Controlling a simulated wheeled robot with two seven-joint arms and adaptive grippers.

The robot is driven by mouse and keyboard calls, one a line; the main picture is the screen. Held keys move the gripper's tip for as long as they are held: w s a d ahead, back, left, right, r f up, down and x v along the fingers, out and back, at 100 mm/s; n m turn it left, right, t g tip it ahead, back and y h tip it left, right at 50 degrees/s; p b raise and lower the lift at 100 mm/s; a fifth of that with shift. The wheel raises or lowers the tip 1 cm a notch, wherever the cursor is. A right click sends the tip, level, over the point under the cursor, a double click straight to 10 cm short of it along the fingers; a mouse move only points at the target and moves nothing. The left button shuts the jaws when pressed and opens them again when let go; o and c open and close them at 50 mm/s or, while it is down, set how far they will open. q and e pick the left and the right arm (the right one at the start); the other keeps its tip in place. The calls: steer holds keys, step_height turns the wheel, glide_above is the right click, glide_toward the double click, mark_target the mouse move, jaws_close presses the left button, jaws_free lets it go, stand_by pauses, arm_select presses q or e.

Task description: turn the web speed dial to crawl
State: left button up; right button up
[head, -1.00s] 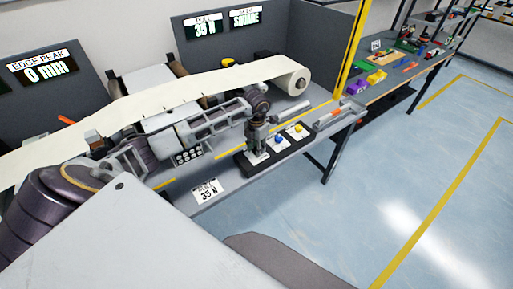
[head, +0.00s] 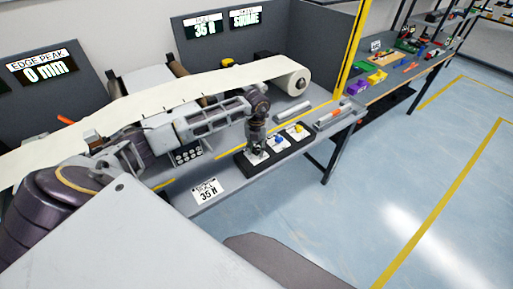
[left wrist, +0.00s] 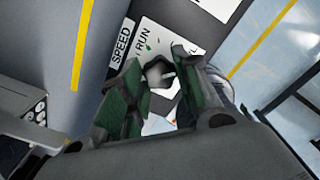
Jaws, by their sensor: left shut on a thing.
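Another word on the plate is mostly covered by a finger. My left gripper (left wrist: 160,78) is shut on this knob, with a green-padded finger on each side. In the head view my left gripper (head: 257,147) points down at the left end of the black dial panel (head: 268,168) and hides the knob there. The knob's exact pointer direction cannot be told. My right gripper is not in view.
A blue knob (head: 278,140) and a yellow knob (head: 298,128) sit to the right on the same panel. The pale web (head: 215,82) runs behind my arm to a roll (head: 298,82). A grey bar (head: 292,112) and a tray (head: 333,118) lie beyond the panel.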

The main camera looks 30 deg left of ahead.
mark_target(256, 149)
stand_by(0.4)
arm_select(q)
steer(key=o, duration=1)
step_height(256, 149, up, 12)
stand_by(0.4)
stand_by(0.4)
